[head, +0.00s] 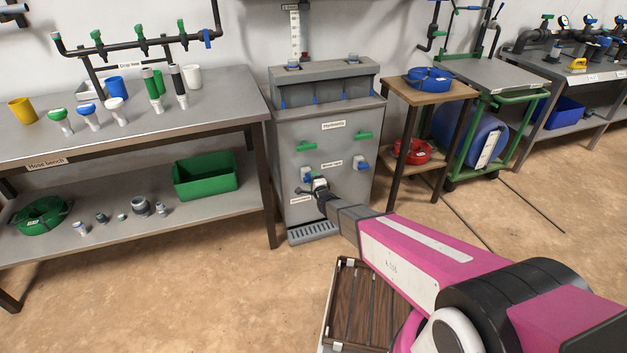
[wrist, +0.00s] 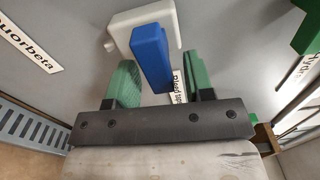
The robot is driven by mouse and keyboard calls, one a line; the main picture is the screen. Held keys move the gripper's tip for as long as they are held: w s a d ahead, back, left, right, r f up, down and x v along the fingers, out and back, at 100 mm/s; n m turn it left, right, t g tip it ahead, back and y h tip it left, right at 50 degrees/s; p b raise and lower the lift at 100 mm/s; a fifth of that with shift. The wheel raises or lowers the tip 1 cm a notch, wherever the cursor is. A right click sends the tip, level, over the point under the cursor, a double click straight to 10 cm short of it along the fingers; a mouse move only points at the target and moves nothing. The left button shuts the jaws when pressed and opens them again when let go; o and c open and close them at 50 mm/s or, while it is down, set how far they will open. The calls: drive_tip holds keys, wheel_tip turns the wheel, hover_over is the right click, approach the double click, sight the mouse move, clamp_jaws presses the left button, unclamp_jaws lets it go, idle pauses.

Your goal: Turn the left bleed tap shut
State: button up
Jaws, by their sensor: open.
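The left bleed tap, with a blue lever on a pale body (head: 307,174), is on the front of the grey cabinet (head: 286,160) in the head view. In the wrist view its blue lever (wrist: 151,58) points down between my two green fingers, with a gap on each side. My gripper (head: 319,186) is open in front of this tap, partly hiding it in the head view; it also shows in the wrist view (wrist: 161,82). A second blue tap (head: 361,163) is to the right on the same cabinet.
Two green levers (head: 306,146) (head: 363,135) are above the taps. A floor grate (head: 313,231) lies at the cabinet's foot. The hose bench (head: 215,100) is close on the left, a small wooden stand (head: 440,92) on the right. A slatted wooden crate (head: 350,300) is under my arm.

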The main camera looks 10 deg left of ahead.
drive_tip(key=v, duration=1)
drive_tip(key=shift+s+d, duration=0.2)
drive_tip(key=shift+s, duration=0.15)
drive_tip(key=d+r+n+g+h, duration=0.3)
drive_tip(key=d+h, duration=0.1)
drive_tip(key=d, duration=0.6)
drive_tip(key=d+r+n+g+h, duration=0.3)
drive_tip(key=d+h, duration=0.1)
drive_tip(key=d, duration=0.7)
drive_tip(key=s+d+r+n+g, duration=0.3)
drive_tip(key=s+d+r+g, duration=0.1)
drive_tip(key=s+d, duration=0.3)
drive_tip(key=s+d+r+n+g+h, duration=0.1)
drive_tip(key=s+d+r+n+g, duration=0.2)
drive_tip(key=s+d, duration=0.5)
drive_tip(key=shift+s+d+r+n+g+h, duration=0.2)
drive_tip(key=shift+r+n+g+h, duration=0.1)
drive_tip(key=shift+r+g, duration=0.65)
